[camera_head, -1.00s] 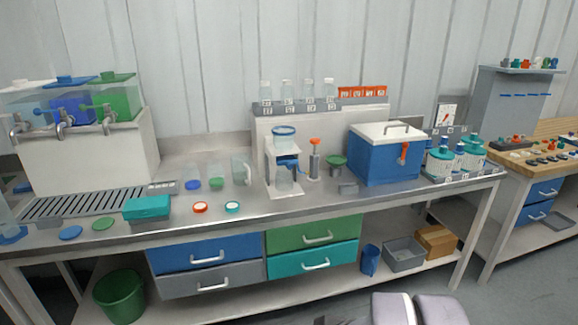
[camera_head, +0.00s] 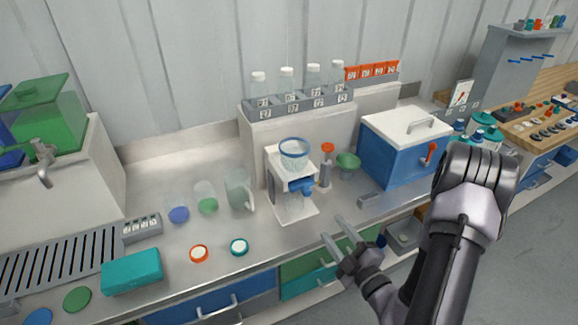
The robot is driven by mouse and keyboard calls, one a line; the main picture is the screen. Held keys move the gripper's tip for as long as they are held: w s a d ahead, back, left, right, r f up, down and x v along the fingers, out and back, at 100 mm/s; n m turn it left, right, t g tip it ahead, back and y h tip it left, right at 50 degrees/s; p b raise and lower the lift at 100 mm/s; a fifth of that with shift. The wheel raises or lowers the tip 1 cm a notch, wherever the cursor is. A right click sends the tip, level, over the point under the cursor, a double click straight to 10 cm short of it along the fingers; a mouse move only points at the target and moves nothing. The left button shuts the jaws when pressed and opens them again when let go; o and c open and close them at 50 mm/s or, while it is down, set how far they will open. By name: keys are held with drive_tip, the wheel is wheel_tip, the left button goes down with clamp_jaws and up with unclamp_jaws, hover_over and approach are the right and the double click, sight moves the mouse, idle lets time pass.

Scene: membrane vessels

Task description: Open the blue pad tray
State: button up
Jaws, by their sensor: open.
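A blue drawer front (camera_head: 258,289) with a pale bar handle (camera_head: 218,305) sits under the front edge of the bench, at the bottom of the view. It is the closest match to the blue pad tray and looks shut; its lower part is cut off by the frame. My gripper (camera_head: 333,228) is open and empty, with its two fingers apart. It appears in front of the bench edge, right of the blue drawer and over the green drawer (camera_head: 300,266) in the picture. My gripper and arm hide part of the green and teal drawers.
On the bench stand a teal box (camera_head: 131,271), orange and teal lids, cups, a white stand (camera_head: 292,190) with a blue part, and a blue cooler (camera_head: 395,160). A drain grate (camera_head: 60,268) lies at left. Open floor shows at right.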

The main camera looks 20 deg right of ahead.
drive_tip(key=b, duration=0.8)
approach(308, 194)
drive_tip(key=w+b, duration=0.1)
drive_tip(key=w, duration=1)
drive_tip(key=shift+w+a+f+b, duration=0.1)
drive_tip(key=shift+w+b, duration=0.2)
clamp_jaws()
